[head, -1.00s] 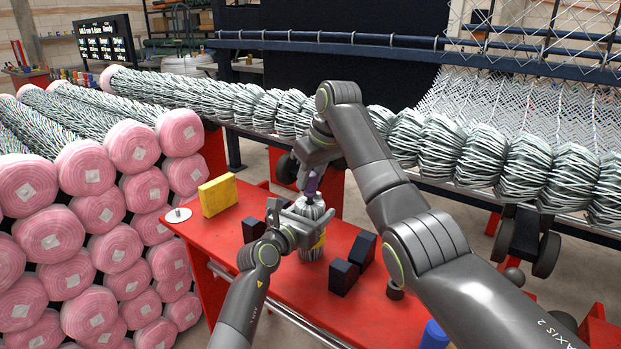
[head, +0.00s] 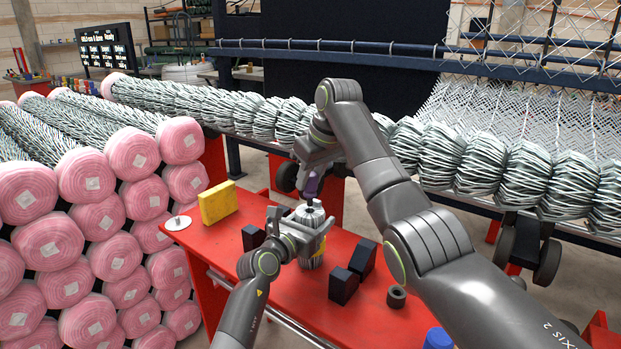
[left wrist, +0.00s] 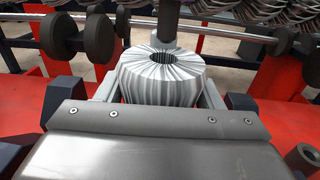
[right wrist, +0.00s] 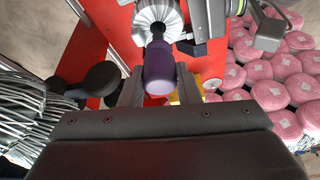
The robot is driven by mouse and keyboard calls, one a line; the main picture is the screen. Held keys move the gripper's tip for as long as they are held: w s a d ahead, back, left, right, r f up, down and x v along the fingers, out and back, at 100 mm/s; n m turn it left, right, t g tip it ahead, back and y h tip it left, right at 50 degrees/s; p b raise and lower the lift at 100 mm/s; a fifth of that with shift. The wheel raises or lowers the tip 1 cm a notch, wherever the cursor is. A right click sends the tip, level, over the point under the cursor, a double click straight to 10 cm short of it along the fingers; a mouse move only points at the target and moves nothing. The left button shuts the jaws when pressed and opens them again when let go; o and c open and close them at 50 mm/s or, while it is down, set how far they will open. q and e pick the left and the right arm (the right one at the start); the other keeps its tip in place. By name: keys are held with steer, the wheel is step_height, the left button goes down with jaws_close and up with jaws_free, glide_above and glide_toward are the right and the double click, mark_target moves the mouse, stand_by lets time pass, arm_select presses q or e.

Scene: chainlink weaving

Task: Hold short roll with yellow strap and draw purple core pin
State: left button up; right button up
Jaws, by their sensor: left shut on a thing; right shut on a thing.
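The short roll (head: 311,213) of pale wire stands upright above the red table, with a yellow strap (head: 316,262) low on its side. My left gripper (head: 308,232) is shut around the roll; its jaws flank it in the left wrist view, where the roll's top (left wrist: 161,68) shows a dark centre hole. The purple core pin (head: 312,186) is above the roll. My right gripper (right wrist: 157,88) is shut on its purple handle (right wrist: 158,68).
On the red table (head: 290,295) stand a yellow block (head: 218,202), black blocks (head: 343,285) and a dark ring (head: 396,296). Pink-ended rolls (head: 100,220) are stacked at left. A long wire mesh roll (head: 470,160) lies behind. My right arm covers part of the table's right side.

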steer(key=shift+r, duration=0.2)
steer(key=shift+r, duration=0.8)
steer(key=shift+r, duration=0.1)
steer(key=shift+r, duration=0.9)
stand_by(0.3)
arm_select(q)
steer(key=o, duration=1.3)
